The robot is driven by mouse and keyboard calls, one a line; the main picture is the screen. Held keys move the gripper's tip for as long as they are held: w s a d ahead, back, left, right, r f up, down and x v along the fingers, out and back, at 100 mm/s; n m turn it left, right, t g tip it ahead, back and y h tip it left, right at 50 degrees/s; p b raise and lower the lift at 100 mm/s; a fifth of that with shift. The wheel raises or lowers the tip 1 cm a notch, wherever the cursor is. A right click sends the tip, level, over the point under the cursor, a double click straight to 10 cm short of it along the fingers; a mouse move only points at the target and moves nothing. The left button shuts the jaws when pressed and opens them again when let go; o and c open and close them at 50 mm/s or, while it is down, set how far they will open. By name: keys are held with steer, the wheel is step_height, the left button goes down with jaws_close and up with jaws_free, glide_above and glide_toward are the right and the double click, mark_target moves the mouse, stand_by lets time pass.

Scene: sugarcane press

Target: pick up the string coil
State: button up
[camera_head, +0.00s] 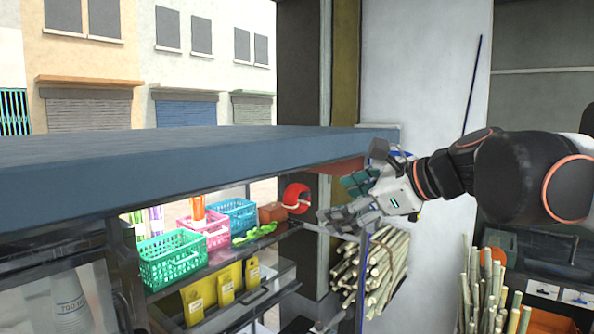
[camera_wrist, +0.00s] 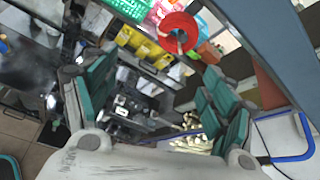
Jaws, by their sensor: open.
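The string coil, a bright red ring (camera_head: 289,194), is at the right end of the shelf under the blue-grey counter in the head view. It shows near the top middle of the wrist view (camera_wrist: 176,20), beyond my fingers. My gripper (camera_head: 339,200) is to the right of the coil in the head view, with a visible gap between them. Its teal-padded fingers stand wide apart in the wrist view (camera_wrist: 158,78), and nothing is between them. Part of the coil's support is hidden from view.
The counter slab (camera_head: 190,165) overhangs the shelf. A green basket (camera_head: 172,262), a pink basket (camera_head: 212,236) and a blue basket (camera_head: 235,212) stand left of the coil. Yellow packets (camera_head: 225,285) are below. Bundled cane (camera_head: 385,268) stands beneath my gripper.

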mark_target(300, 194)
step_height(300, 194, up, 4)
steer(key=w+m+p, duration=0.1)
steer(key=x, duration=0.3)
steer(key=p+x, duration=0.1)
steer(key=x, duration=0.4)
steer(key=shift+w+a+r+p, duration=0.15)
steer(key=shift+w+a+p, duration=0.15)
steer(key=p+x, duration=0.1)
steer(key=x, duration=0.4)
steer(key=shift+w+f+p, duration=0.15)
steer(key=shift+f+p, duration=0.15)
steer(key=shift+p, duration=0.1)
steer(key=shift+c, duration=0.4)
steer(key=c, duration=1.1)
